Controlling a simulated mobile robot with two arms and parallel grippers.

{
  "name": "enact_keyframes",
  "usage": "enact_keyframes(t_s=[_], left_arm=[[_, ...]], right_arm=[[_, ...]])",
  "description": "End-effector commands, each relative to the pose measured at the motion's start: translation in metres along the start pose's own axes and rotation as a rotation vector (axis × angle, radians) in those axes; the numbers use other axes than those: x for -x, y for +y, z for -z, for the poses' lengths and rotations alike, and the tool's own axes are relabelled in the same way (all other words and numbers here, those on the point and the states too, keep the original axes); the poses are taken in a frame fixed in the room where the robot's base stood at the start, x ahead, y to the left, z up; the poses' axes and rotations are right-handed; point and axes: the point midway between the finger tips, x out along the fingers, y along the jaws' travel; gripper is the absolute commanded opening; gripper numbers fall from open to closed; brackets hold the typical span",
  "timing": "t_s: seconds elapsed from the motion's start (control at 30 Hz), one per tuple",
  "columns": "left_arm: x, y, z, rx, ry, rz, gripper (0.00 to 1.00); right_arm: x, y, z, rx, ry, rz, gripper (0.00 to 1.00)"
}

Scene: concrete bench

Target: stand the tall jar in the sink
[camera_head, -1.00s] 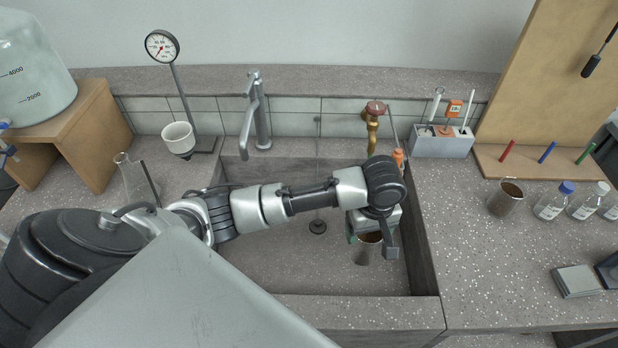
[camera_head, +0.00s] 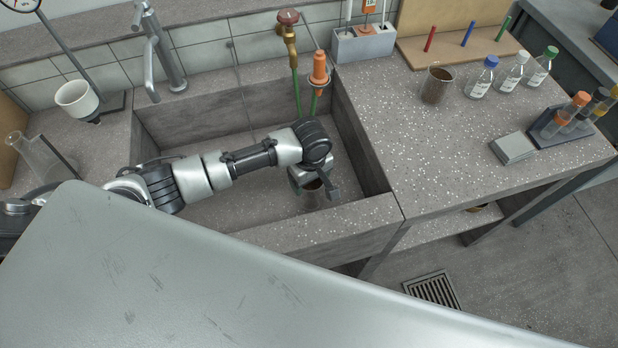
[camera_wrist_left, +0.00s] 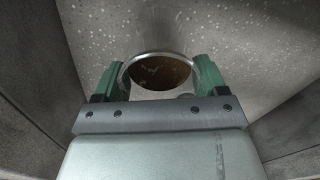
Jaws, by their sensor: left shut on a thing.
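My left gripper (camera_head: 317,182) is down inside the sink (camera_head: 345,216), near its right front part. In the left wrist view the green fingers sit on either side of the jar's rim (camera_wrist_left: 135,57), shut on it. The jar (camera_head: 313,195) is clear-walled with dark brown contents and looks upright. In the head view my gripper partly hides it. I cannot tell whether its base touches the sink floor. My right gripper is not in view.
A similar jar with brown contents (camera_head: 436,86) stands on the right counter beside several capped bottles (camera_head: 480,78). A faucet (camera_head: 158,55) and a brass tap (camera_head: 289,40) with a green hose rise behind the sink. A grey box (camera_head: 513,147) lies farther right.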

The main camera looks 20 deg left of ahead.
Motion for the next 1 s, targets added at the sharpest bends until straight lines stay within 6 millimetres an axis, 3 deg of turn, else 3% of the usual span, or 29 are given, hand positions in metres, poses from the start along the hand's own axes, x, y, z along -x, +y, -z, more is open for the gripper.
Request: enact_keyframes(t_s=[0.4, 0.43, 0.57, 0.87, 1.0], left_arm=[[-0.009, 0.000, 0.000, 0.000, 0.000, -0.001, 0.31], [-0.009, 0.000, 0.000, 0.000, 0.000, -0.001, 0.77], [-0.009, 0.000, 0.000, -0.001, 0.000, -0.001, 0.97], [-0.007, 0.000, 0.000, -0.001, 0.001, -0.002, 0.98], [0.007, 0.001, 0.001, -0.001, 0.001, -0.003, 0.98]], right_arm=[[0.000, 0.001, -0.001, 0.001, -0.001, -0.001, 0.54], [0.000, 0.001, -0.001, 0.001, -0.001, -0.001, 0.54], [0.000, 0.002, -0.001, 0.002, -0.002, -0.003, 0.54], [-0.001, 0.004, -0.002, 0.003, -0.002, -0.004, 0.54], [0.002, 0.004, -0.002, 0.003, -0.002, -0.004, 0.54]])
